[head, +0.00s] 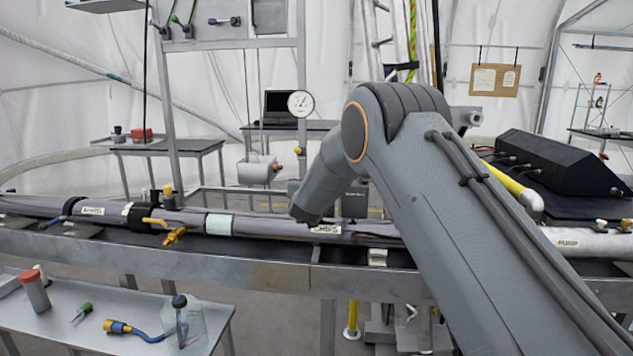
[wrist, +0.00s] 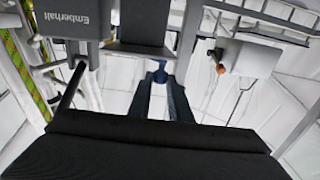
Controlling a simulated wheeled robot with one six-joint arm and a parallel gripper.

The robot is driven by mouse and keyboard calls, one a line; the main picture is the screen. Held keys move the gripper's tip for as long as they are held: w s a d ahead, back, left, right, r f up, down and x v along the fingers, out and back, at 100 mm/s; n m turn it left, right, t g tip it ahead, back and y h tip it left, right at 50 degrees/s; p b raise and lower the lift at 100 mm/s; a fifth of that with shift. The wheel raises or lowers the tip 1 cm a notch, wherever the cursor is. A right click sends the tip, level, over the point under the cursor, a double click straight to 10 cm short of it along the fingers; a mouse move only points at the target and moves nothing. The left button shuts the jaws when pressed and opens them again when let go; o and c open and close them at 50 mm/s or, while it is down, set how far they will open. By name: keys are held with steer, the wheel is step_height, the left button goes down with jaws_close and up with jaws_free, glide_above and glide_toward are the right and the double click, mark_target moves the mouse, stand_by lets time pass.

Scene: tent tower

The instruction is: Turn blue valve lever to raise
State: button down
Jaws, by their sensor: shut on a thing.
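In the wrist view, my gripper (wrist: 160,78) reaches away from the camera with two dark fingers. A small blue piece shows at the fingertips, and it looks like the blue valve lever (wrist: 159,67). The fingers are shut on it. Its valve body is largely hidden behind a dark block. In the head view, my bent arm fills the middle and right, with its lower end over the long bench. My fingers and the held lever cannot be made out there.
A grey box (wrist: 72,20) marked Emberhalt hangs close to the fingers in the wrist view. A grey pipe (head: 270,226) with yellow fittings runs along the bench. A side table (head: 120,310) holds a clear jar (head: 186,325) and small tools. A dial gauge (head: 300,103) stands behind.

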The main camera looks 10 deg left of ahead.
steer(key=shift+w+a+m+h, duration=0.15)
steer(key=shift+a+m+h, duration=0.2)
steer(key=shift+h, duration=0.35)
steer(key=shift+r+m+h, duration=0.15)
steer(key=shift+m+h, duration=0.1)
steer(key=shift+h, duration=0.05)
steer(key=c, duration=1.6)
jaws_free()
steer(key=shift+c, duration=0.2)
steer(key=s+b, duration=0.2)
steer(key=s, duration=0.5)
steer(key=shift+s+a, duration=0.15)
steer(key=shift+s, duration=0.2)
